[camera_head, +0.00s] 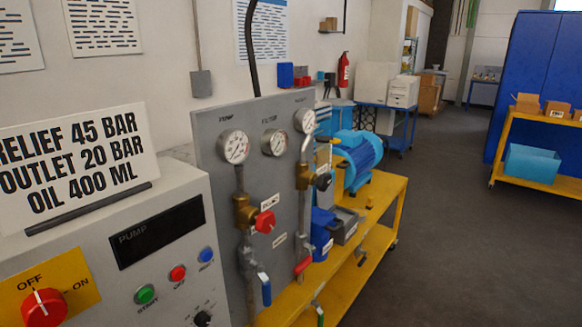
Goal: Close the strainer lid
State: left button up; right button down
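I cannot pick out a strainer or its lid for certain. A grey upright panel (280,185) stands on a yellow cart (388,193) and carries pressure gauges, pipes and valves. The middle gauge's label is too small to read surely. The panel has a red valve knob (265,221) on a brass body (243,211), and lever handles in blue (265,289) and red (302,265). The lower ends of the pipes are partly cut off or hidden. Neither of my grippers is in view.
A grey control box with a black display (157,232) and a sign (75,165) fills the left foreground. A blue motor (357,158), blue bin (321,236) and grey tray (345,224) sit on the cart. The floor (450,230) to the right is clear.

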aim_at(326, 200)
jog(key=i+l+u, duration=0.25)
jog(key=u, duration=0.15)
jog(key=i+l+u, duration=0.15)
jog(key=l+u, duration=0.3)
jog(key=i+l, duration=0.1)
jog(key=l, duration=0.25)
jog(key=i+l+u, duration=0.15)
jog(key=l, duration=0.6)
jog(key=u, duration=0.05)
